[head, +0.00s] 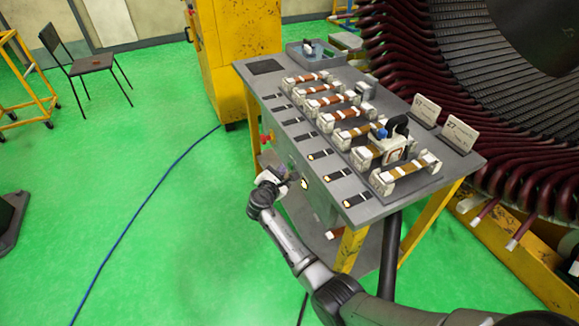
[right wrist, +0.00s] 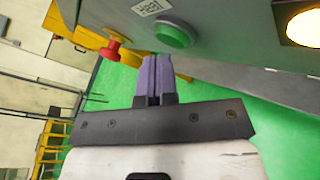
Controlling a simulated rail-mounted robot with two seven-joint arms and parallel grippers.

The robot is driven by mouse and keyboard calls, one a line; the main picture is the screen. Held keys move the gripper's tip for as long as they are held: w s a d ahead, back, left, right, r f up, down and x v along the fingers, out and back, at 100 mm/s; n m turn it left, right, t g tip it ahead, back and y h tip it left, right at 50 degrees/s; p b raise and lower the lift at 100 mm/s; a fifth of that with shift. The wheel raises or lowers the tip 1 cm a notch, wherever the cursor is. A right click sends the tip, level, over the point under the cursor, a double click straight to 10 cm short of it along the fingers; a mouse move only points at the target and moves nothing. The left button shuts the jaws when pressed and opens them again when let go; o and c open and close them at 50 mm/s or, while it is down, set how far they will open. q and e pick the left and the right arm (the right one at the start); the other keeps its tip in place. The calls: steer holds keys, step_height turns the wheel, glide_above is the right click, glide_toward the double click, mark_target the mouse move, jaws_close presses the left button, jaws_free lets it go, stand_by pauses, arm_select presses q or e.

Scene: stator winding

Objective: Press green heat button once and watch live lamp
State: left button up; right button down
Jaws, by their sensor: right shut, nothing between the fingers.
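The green button (right wrist: 176,33) sits on the grey front panel in the right wrist view. My right gripper (right wrist: 157,58) is shut and empty, its purple fingertips just below and slightly left of the button in that view. I cannot tell whether they touch it. In the head view the right gripper (head: 285,177) is at the bench's front side, and it hides the button. A round lamp (right wrist: 305,25) glows warm yellow-white to the right of the button; it also shows in the head view (head: 304,184). My left gripper is not in view.
A red mushroom button (right wrist: 113,47) sticks out left of the green one. The grey bench top (head: 265,67) carries a row of wound coil pieces (head: 352,131), a white-and-black device (head: 394,147) and two cards (head: 457,133). The green floor left of the bench is mostly free.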

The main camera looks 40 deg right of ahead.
steer(key=shift+w+a, duration=0.1)
steer(key=shift+a, duration=0.2)
steer(key=a, duration=0.1)
steer(key=w+a, duration=0.1)
steer(key=a, duration=0.2)
steer(key=shift+w+a+b, duration=0.3)
steer(key=shift+a+b, duration=0.1)
stand_by(0.6)
stand_by(0.5)
